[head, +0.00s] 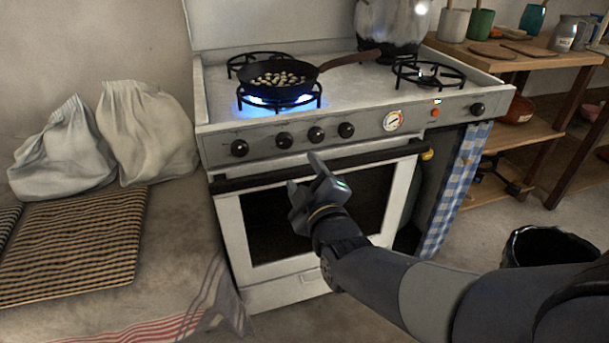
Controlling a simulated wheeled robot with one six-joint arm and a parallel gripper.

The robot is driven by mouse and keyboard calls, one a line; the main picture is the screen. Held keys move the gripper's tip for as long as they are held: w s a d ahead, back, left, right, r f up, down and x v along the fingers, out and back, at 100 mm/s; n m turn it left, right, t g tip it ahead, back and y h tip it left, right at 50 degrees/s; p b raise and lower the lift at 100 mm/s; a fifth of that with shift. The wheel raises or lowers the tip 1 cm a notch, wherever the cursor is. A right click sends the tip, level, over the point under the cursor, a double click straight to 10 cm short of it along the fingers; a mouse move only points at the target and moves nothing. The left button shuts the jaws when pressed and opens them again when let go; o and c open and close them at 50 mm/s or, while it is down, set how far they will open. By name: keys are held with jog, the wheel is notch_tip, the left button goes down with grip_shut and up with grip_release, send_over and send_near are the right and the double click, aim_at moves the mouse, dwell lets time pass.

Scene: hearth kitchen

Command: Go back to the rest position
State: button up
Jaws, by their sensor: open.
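My gripper (304,172) is open and empty in the head view, in front of the white stove (215,100). Its fingers point up and left, and in the picture they overlap the dark oven door handle (250,180); I cannot tell whether they touch it. My arm reaches in from the lower right. A dark frying pan (250,80) with several small pale-brown pieces in it sits on the left front burner, over a lit blue flame (262,100). The pan's handle (350,60) points right. Part of the oven door is hidden behind my gripper.
A bench (175,235) with pale sacks (150,135) and a checked cushion (75,245) stands left. A large metal pot (395,25) is at the stove's back. Wooden shelves (525,62) and a dark bucket (550,248) are right. A blue checked cloth (455,190) hangs beside the oven.

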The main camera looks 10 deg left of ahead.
aim_at(288, 144)
jog(key=shift+w, duration=0.1)
jog(key=b+x, duration=0.2)
jog(key=x, duration=0.8)
jog(key=shift+w+a, duration=0.25)
jog(key=shift+a, duration=0.05)
jog(key=shift+s+d, duration=0.1)
